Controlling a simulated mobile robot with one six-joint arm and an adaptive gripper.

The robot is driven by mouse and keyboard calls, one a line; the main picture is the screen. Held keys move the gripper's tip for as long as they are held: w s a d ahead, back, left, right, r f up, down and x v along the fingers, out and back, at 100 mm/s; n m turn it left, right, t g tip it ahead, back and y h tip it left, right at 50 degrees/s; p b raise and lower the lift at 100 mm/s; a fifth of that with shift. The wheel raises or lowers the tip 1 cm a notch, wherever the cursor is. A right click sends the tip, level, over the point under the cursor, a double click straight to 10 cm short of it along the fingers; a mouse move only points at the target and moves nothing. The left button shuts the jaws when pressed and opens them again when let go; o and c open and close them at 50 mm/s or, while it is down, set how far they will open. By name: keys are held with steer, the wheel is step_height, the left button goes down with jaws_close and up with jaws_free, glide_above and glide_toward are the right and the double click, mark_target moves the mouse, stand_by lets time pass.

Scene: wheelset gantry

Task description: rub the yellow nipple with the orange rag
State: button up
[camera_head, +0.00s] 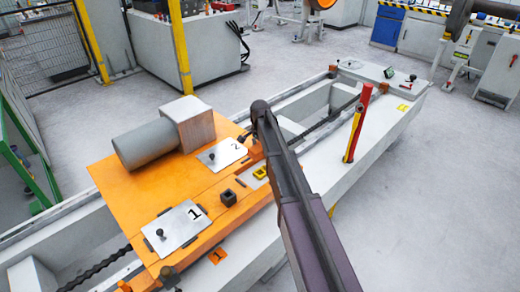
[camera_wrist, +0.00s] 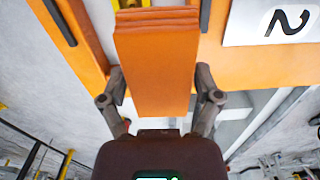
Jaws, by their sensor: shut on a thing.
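My gripper (camera_wrist: 160,90) is shut on the orange rag (camera_wrist: 155,65), a folded flat block that points up the wrist view between the two fingers. In the head view my arm hides most of the gripper and rag. A small yellow piece (camera_head: 260,172), which looks like the yellow nipple, sits on the orange carriage (camera_head: 120,182) just left of my arm. In the wrist view a yellow part (camera_wrist: 130,3) shows at the top edge, just beyond the rag's far end. I cannot tell whether the rag touches it.
Plate 2 (camera_head: 222,154) and plate 1 (camera_head: 182,227) lie on the carriage, with a dark square block (camera_head: 228,198) between. A grey cylinder (camera_head: 148,146) with a pale block stands behind. A red and yellow upright handle (camera_head: 358,122) rises right of my arm.

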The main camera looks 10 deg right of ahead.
steer(key=shift+r+p, duration=0.9)
steer(key=shift+r, duration=0.3)
steer(key=shift+s+d+f, duration=0.1)
steer(key=shift+s, duration=0.05)
